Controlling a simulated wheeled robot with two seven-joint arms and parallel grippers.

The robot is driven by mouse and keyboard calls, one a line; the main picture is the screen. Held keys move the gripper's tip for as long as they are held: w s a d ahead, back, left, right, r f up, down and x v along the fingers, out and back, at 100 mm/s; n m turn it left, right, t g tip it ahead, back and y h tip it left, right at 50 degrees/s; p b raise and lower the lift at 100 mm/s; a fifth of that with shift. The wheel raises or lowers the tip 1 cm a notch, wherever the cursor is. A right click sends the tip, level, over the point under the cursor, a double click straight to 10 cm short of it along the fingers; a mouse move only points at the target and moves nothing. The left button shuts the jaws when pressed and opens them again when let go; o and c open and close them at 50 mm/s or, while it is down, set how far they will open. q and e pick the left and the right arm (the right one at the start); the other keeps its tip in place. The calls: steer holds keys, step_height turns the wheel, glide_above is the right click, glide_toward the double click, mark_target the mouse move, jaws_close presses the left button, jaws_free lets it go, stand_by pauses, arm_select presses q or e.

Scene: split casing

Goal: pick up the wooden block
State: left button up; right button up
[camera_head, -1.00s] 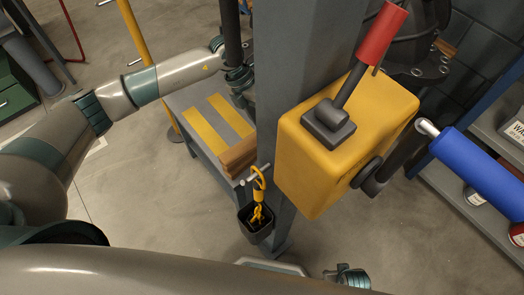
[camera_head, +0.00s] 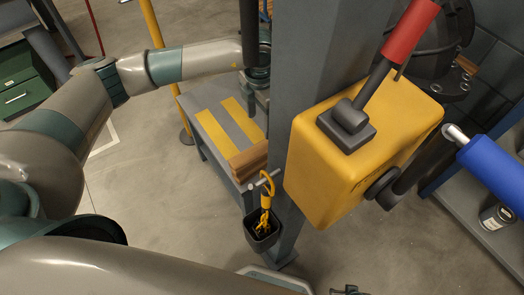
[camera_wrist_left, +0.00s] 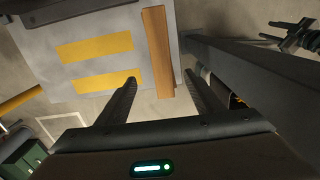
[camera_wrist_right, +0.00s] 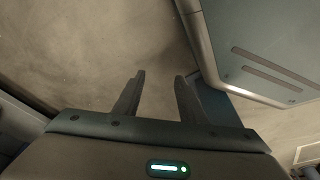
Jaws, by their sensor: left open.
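The wooden block (camera_head: 247,160) is a long brown bar at the near right edge of a low grey table. It also shows in the left wrist view (camera_wrist_left: 157,50), running lengthwise along the table edge. My left gripper (camera_wrist_left: 160,77) is open and empty. Its fingertips lie on either side of the block's near end in that view, with the block seen beyond them. In the head view the left gripper is partly hidden by the grey post. My right gripper (camera_wrist_right: 160,75) is open and empty over bare floor, away from the block.
The grey table (camera_head: 211,146) has two yellow stripes. A grey post (camera_head: 300,75) stands beside it, carrying a yellow box (camera_head: 345,160) with a red-handled lever. A dark cup (camera_head: 262,236) with yellow items hangs by the post. A blue cylinder (camera_head: 492,175) is at right.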

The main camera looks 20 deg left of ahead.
arm_select(q)
steer(key=p, duration=0.1)
glide_toward(262, 148)
steer(key=f, duration=0.5)
steer(key=shift+s+a+f, duration=0.1)
steer(key=shift+a, duration=0.15)
steer(key=shift+f, duration=0.45)
arm_select(e)
steer(key=shift+d+f, duration=0.1)
steer(key=shift+f, duration=0.8)
arm_select(q)
steer(key=shift+f, duration=0.15)
steer(key=shift+d+f, duration=0.1)
steer(key=shift+f, duration=0.25)
step_height(262, 148, down, 3)
steer(key=shift+d+f+p, duration=0.1)
steer(key=shift+p, duration=0.4)
steer(key=shift+f, duration=0.5)
arm_select(e)
steer(key=shift+a+t, duration=0.5)
steer(key=shift+a, duration=0.05)
